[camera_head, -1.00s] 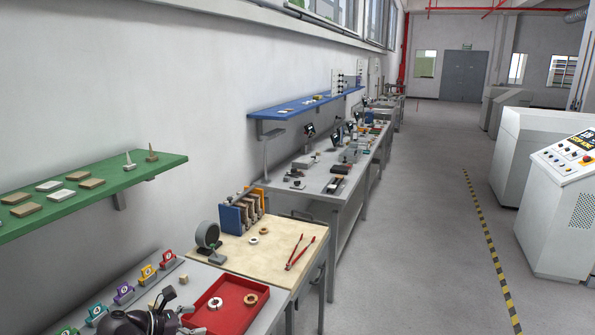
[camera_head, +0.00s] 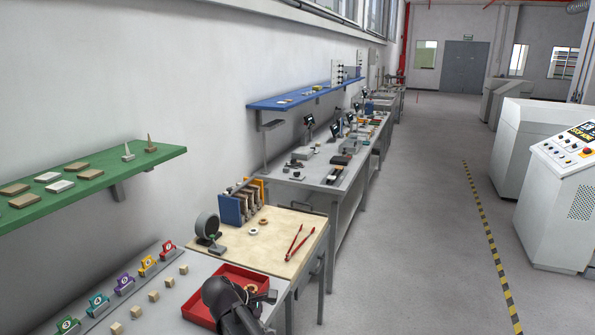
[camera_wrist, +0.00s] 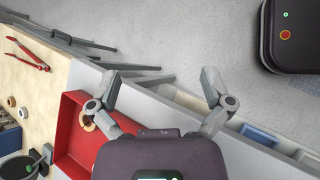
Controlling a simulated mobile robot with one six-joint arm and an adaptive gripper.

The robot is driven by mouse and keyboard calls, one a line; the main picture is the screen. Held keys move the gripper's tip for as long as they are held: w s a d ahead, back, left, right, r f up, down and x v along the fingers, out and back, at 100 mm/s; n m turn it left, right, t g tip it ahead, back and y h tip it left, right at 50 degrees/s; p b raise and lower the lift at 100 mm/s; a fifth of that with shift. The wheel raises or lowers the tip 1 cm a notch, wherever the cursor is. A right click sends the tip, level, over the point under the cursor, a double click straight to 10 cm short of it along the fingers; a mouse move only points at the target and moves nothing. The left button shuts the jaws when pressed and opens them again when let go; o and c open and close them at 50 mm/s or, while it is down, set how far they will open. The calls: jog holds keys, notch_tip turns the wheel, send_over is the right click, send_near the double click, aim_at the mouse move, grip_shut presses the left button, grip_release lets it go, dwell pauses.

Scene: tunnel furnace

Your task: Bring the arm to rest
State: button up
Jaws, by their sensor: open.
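My arm shows at the bottom of the head view, over the red tray (camera_head: 205,308) on the grey bench. My gripper (camera_wrist: 160,95) is in the wrist view with its two fingers spread wide and nothing between them. It hangs over the bench's edge and the floor side, beside the red tray, which also shows in the wrist view (camera_wrist: 75,150). A tan ring (camera_wrist: 87,125) lies in the tray near the left finger. In the head view my arm hides part of the tray.
Small colored numbered holders (camera_head: 124,284) and wooden cubes stand on the bench left of the tray. Red pliers (camera_head: 296,243) lie on the wooden table behind. A green shelf (camera_head: 100,180) juts from the wall. The floor (camera_head: 410,240) to the right is open.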

jog(key=s+d+f+m+g+y, duration=0.1)
jog(key=s+d+f+m+y, duration=0.1)
jog(key=d+m, duration=0.3)
jog(key=s+d+f+m+g+y, duration=0.1)
jog(key=s+d+m+y, duration=0.1)
jog(key=d+m, duration=0.4)
jog(key=s+d+f+m+g+y, duration=0.1)
jog(key=d+m, duration=0.5)
jog(key=d, duration=0.7)
jog(key=shift+s+f+y, duration=0.8)
jog(key=shift+s+y, duration=0.25)
jog(key=shift+y, duration=0.55)
